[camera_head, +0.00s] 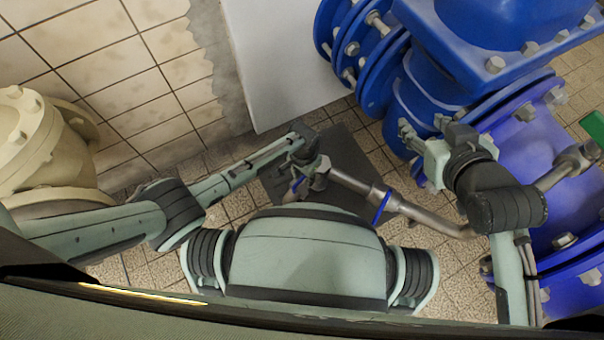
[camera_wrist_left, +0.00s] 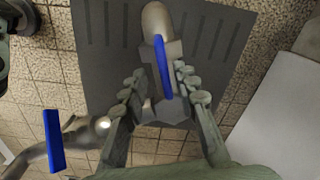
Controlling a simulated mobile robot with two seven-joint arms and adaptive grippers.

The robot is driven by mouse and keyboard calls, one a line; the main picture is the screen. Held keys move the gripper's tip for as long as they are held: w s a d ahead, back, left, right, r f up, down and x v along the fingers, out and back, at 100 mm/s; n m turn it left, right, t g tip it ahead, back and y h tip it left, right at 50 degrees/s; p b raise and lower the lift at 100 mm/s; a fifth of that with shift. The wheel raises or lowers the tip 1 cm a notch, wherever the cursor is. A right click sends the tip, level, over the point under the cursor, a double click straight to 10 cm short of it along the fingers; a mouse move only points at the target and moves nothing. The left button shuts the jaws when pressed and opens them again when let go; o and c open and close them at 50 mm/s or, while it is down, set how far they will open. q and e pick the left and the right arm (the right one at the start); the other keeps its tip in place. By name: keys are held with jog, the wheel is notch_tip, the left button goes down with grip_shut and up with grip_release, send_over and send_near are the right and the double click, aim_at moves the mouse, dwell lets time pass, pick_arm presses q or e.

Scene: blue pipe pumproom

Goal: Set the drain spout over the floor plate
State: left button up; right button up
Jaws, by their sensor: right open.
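The drain spout is a metal pipe (camera_head: 350,181) with blue levers; it runs left from the blue pipework to my left gripper (camera_head: 310,178). In the left wrist view, the spout's rounded end (camera_wrist_left: 155,20) and a blue lever (camera_wrist_left: 162,68) appear above the floor plate. The floor plate is a dark grey square (camera_head: 345,150), grooved in the left wrist view (camera_wrist_left: 100,60). The height above the plate is unclear. My right gripper (camera_head: 412,152) is open and empty beside the blue pipework.
Large blue flanged pipes (camera_head: 430,100) fill the right side. A second blue lever (camera_wrist_left: 53,140) sits further back on the spout pipe. A cream flanged pipe (camera_head: 35,150) stands left. A pale panel (camera_head: 275,60) leans at the tiled wall. Tiled floor (camera_head: 430,245) shows around the plate.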

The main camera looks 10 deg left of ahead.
pick_arm(q)
jog(key=shift+w+a+r, duration=0.1)
jog(key=shift+r, duration=0.55)
notch_tip(320, 180, up, 11)
jog(key=shift+f, duration=0.15)
dwell(0.5)
